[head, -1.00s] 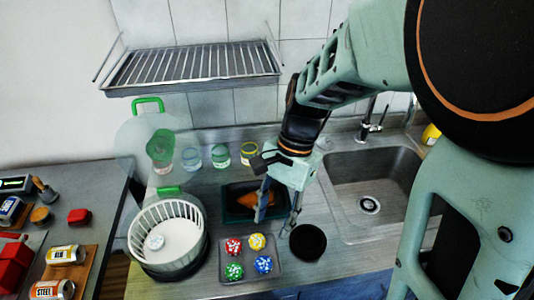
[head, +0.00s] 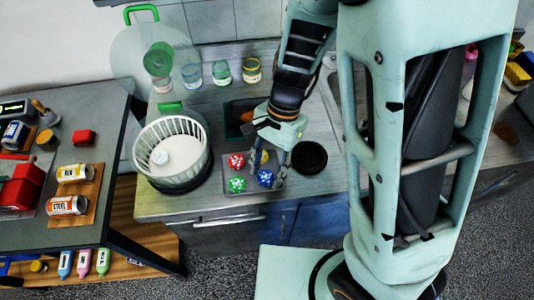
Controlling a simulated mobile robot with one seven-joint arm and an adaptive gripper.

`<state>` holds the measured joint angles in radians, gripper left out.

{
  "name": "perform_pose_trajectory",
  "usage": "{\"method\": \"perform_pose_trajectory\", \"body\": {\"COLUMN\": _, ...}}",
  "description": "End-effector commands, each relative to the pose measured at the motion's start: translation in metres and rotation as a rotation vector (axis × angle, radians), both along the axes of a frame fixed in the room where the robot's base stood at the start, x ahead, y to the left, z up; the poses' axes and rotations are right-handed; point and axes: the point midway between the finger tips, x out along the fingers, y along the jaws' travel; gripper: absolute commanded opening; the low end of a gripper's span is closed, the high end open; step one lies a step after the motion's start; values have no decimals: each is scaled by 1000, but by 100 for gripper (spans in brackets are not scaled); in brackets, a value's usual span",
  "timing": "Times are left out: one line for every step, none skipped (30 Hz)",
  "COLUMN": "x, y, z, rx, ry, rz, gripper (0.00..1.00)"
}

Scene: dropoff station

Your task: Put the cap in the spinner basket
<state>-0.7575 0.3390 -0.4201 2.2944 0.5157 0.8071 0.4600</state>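Several small round white-spotted pieces lie on a grey tray (head: 226,205): red (head: 235,161), yellow (head: 264,156), green (head: 237,184) and blue (head: 265,178). I cannot tell which of them the task calls the cap. My gripper (head: 268,173) points down over the tray's right side, fingers apart. The yellow piece shows between them, partly hidden; I see no grasp. The spinner basket (head: 181,133), white and slatted with a dark base, stands left of the tray. A small whitish round piece (head: 161,157) lies inside it.
A clear lid with green handles (head: 141,12) stands behind the basket. Glass jars (head: 221,71) line the back. A black round dish (head: 309,157) is right of the tray. A side table with cans (head: 68,205) is at left.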

Motion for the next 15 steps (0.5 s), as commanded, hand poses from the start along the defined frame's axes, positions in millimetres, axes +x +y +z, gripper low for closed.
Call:
{"method": "perform_pose_trajectory", "body": {"x": 0, "y": 0, "z": -1, "rx": 0, "ry": 0, "rz": 0, "gripper": 39}}
{"method": "perform_pose_trajectory", "body": {"x": 0, "y": 0, "z": -1, "rx": 0, "ry": 0, "rz": 0, "gripper": 39}}
{"method": "perform_pose_trajectory", "body": {"x": 0, "y": 0, "z": 0, "rx": 0, "ry": 0, "rz": 0, "gripper": 39}}
{"method": "perform_pose_trajectory", "body": {"x": 0, "y": 0, "z": 0, "rx": 0, "ry": 0, "rz": 0, "gripper": 39}}
{"method": "perform_pose_trajectory", "body": {"x": 0, "y": 0, "z": 0, "rx": 0, "ry": 0, "rz": 0, "gripper": 39}}
{"method": "perform_pose_trajectory", "body": {"x": 0, "y": 0, "z": 0, "rx": 0, "ry": 0, "rz": 0, "gripper": 38}}
{"method": "perform_pose_trajectory", "body": {"x": 0, "y": 0, "z": 0, "rx": 0, "ry": 0, "rz": 0, "gripper": 34}}
{"method": "perform_pose_trajectory", "body": {"x": 0, "y": 0, "z": 0, "rx": 0, "ry": 0, "rz": 0, "gripper": 31}}
{"method": "perform_pose_trajectory", "body": {"x": 0, "y": 0, "z": 0, "rx": 0, "ry": 0, "rz": 0, "gripper": 27}}
{"method": "perform_pose_trajectory", "body": {"x": 0, "y": 0, "z": 0, "rx": 0, "ry": 0, "rz": 0, "gripper": 23}}
{"method": "perform_pose_trajectory", "body": {"x": 0, "y": 0, "z": 0, "rx": 0, "ry": 0, "rz": 0, "gripper": 22}}
{"method": "perform_pose_trajectory", "body": {"x": 0, "y": 0, "z": 0, "rx": 0, "ry": 0, "rz": 0, "gripper": 22}}
{"method": "perform_pose_trajectory", "body": {"x": 0, "y": 0, "z": 0, "rx": 0, "ry": 0, "rz": 0, "gripper": 22}}
{"method": "perform_pose_trajectory", "body": {"x": 0, "y": 0, "z": 0, "rx": 0, "ry": 0, "rz": 0, "gripper": 22}}
{"method": "perform_pose_trajectory", "body": {"x": 0, "y": 0, "z": 0, "rx": 0, "ry": 0, "rz": 0, "gripper": 20}}
